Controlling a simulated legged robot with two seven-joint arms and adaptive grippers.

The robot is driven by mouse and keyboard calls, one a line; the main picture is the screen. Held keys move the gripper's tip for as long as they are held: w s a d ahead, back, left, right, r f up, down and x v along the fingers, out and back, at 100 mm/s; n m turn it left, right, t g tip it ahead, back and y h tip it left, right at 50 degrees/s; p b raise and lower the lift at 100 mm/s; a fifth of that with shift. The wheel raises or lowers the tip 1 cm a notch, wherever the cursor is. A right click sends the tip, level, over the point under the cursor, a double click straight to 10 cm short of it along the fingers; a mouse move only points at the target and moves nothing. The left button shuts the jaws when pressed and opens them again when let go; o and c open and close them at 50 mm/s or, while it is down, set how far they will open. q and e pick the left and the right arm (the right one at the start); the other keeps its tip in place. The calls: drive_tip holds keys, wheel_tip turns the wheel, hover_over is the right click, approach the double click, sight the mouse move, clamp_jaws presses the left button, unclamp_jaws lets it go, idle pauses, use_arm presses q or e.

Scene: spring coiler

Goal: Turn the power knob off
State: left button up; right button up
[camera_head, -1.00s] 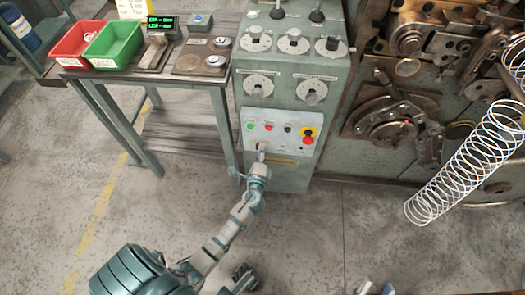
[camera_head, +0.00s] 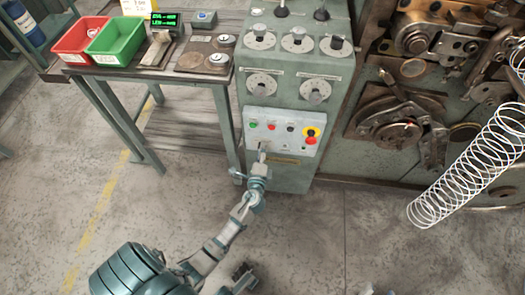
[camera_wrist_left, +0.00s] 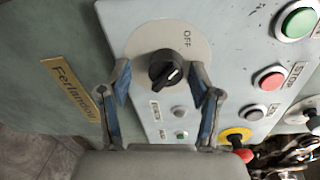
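The black power knob (camera_wrist_left: 165,69) sits on a round pale plate (camera_wrist_left: 146,40) marked OFF, on the grey control panel (camera_head: 258,114). Its white pointer mark faces the lower right in the left wrist view, away from the OFF lettering. My left gripper (camera_head: 262,152) is at the lower left of the panel and hides the knob in the head view. In the wrist view the fingers of the left gripper (camera_wrist_left: 161,72) are open on either side of the knob, with gaps on both sides. Small parts, perhaps of my right gripper, show at the bottom edge of the head view.
Green (camera_wrist_left: 298,21) and red (camera_wrist_left: 269,79) buttons and a yellow-ringed red emergency stop (camera_head: 311,138) are close by on the panel. A side table with red (camera_head: 80,37) and green (camera_head: 115,42) bins stands left. A coil spring (camera_head: 465,165) is at right.

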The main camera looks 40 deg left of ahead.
use_arm(q)
drive_tip(key=shift+r, duration=0.15)
drive_tip(key=v, duration=1.2)
